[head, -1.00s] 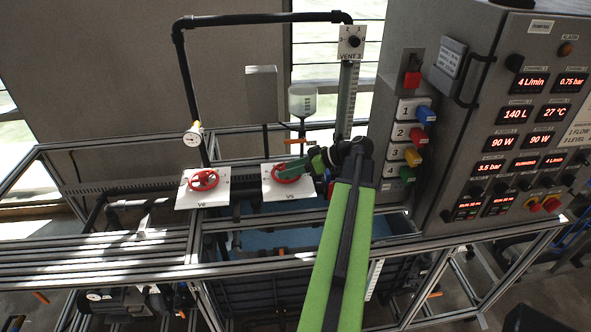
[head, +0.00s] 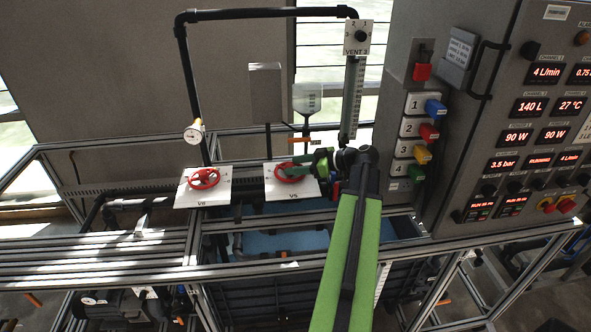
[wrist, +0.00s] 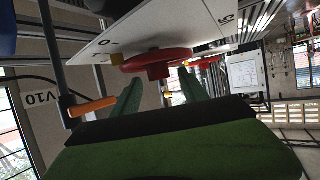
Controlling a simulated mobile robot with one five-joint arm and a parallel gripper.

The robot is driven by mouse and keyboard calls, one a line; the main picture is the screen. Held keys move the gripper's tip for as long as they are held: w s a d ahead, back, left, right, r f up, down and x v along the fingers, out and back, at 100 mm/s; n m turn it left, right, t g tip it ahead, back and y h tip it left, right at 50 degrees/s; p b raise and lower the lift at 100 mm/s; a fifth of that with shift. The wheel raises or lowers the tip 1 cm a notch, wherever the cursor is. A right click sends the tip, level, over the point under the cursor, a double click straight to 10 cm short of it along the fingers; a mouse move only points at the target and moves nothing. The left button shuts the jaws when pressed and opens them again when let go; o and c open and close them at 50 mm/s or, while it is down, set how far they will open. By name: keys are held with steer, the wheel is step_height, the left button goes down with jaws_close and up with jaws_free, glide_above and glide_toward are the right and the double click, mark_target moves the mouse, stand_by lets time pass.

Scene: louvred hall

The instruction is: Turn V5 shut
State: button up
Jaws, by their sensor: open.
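The V5 valve is a red handwheel (head: 291,172) on a white plate (head: 279,190) marked V5, left of my arm in the head view. My gripper (head: 300,169) is at the wheel, its green fingers reaching over the wheel's right side. In the wrist view the wheel (wrist: 158,61) lies just beyond my two fingers (wrist: 160,92), which are spread apart. A red hub and a yellowish mark show on it. I cannot tell whether the fingers touch the rim. My fingers and wrist partly hide the wheel in the head view.
A second red handwheel (head: 203,178), marked V6, is on its own plate to the left. A control panel (head: 500,130) with coloured numbered switches stands at the right. A black pipe (head: 184,90) rises behind the valves. An orange lever (wrist: 92,107) is close to my left finger in the wrist view.

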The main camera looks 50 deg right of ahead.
steer(key=shift+w+a+f, duration=0.15)
steer(key=shift+w+a, duration=0.05)
steer(key=shift+w, duration=0.25)
jaws_close()
steer(key=shift+s+a+m+h, duration=0.2)
steer(key=shift+a+m+h, duration=0.1)
steer(key=shift+m+h, duration=0.35)
steer(key=shift+m+t+h, duration=0.4)
steer(key=shift+m+h, duration=0.35)
steer(key=shift+h, duration=0.2)
steer(key=shift+w+d, duration=0.1)
